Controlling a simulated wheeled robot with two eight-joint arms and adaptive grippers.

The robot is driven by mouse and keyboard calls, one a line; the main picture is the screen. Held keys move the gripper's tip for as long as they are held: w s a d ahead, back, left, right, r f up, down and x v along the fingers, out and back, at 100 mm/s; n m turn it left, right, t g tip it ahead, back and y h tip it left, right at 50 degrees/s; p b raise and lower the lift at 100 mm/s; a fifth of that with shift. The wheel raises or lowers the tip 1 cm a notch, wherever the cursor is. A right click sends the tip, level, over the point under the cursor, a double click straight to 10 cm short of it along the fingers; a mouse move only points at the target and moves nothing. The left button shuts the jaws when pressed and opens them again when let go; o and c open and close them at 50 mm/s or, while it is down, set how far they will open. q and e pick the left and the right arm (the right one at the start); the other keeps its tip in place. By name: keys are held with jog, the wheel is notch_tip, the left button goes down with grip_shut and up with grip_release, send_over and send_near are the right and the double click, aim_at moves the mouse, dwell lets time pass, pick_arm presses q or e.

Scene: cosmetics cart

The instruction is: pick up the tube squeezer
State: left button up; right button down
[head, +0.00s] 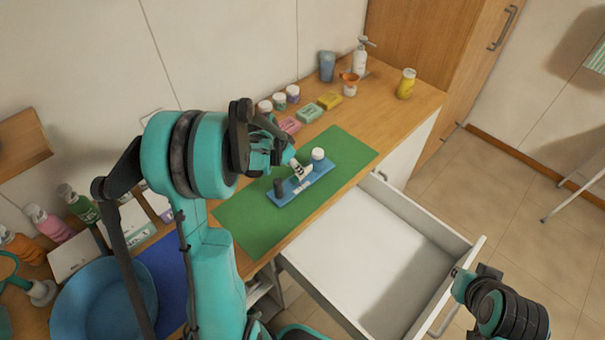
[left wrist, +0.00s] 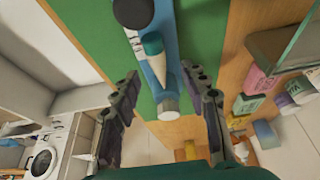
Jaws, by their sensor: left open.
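A blue tray-like piece (head: 320,175) lies on the green mat (head: 350,150). On it are a dark upright cylinder (head: 279,188), a white-lidded jar (head: 317,155) and a small white tapered piece with a teal end (head: 298,169). I cannot tell which of these is the tube squeezer. My left gripper (head: 282,155) is open, above the mat near the tray. In the left wrist view its fingers (left wrist: 160,75) stand apart on both sides of the tapered piece (left wrist: 154,60) and jar (left wrist: 168,108); nothing is visibly gripped. My right gripper (head: 462,284) is by the drawer front, its fingers unclear.
A white drawer (head: 370,262) is open and empty below the counter. Boxes and jars (head: 309,113) line the wall behind the mat. A yellow bottle (head: 405,83) stands at the far right. A blue bowl (head: 110,300) and bottles are at the left.

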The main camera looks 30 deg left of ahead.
pick_arm(q)
jog(key=x, duration=0.2)
jog(key=b+x, duration=0.1)
jog(key=x, duration=0.4)
jog(key=shift+w+d+f+b, duration=0.1)
jog(key=shift+w+d+b, duration=0.25)
jog(key=shift+w, duration=0.15)
grip_shut()
